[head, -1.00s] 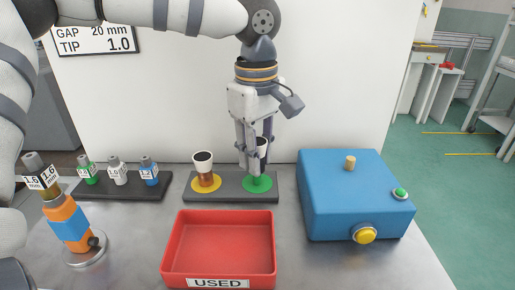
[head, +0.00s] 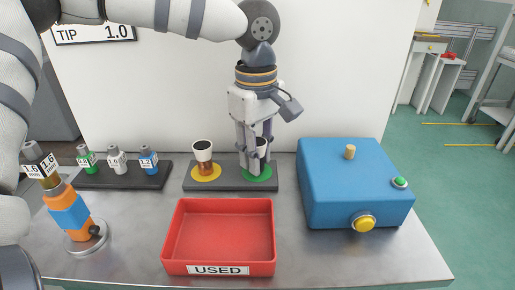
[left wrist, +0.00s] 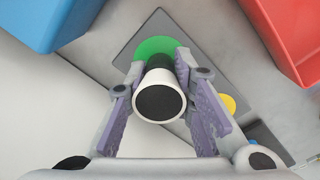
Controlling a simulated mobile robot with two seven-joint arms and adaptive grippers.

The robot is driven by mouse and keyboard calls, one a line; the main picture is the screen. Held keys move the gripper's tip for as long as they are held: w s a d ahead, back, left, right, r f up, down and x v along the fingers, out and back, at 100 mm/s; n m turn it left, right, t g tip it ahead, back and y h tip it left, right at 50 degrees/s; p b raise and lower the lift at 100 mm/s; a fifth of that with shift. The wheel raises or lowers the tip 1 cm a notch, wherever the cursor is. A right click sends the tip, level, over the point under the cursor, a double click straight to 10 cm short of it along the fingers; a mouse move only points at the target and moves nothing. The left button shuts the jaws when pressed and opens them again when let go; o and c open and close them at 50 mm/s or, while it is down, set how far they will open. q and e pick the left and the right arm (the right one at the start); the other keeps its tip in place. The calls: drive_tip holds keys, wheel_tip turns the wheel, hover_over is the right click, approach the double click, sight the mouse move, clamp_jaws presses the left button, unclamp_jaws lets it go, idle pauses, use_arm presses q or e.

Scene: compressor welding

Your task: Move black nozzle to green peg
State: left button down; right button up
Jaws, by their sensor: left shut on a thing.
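The black nozzle, a white-topped cup with a black lower body (left wrist: 159,66), is between the fingers of my left gripper (head: 251,170). The gripper points down and is shut on it; its white rim (head: 261,147) shows partly behind the fingers. The nozzle stands over the green disc (head: 262,175), which shows around its lower end in the left wrist view (left wrist: 153,47). The green peg itself is hidden by the nozzle and fingers, so how far the nozzle sits on it cannot be told. My right gripper is not in view.
An amber nozzle (head: 203,162) stands on the yellow disc of the same grey plate (head: 228,187). A red USED tray (head: 218,268) is in front, a blue box (head: 350,185) to the right. An orange-blue torch (head: 70,214) and small labelled bottles (head: 117,160) stand left.

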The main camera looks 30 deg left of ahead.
use_arm(q)
drive_tip(key=shift+f, duration=0.25)
drive_tip(key=c, duration=1.3)
unclamp_jaws()
wheel_tip(320, 180, up, 12)
drive_tip(key=shift+s, duration=0.1)
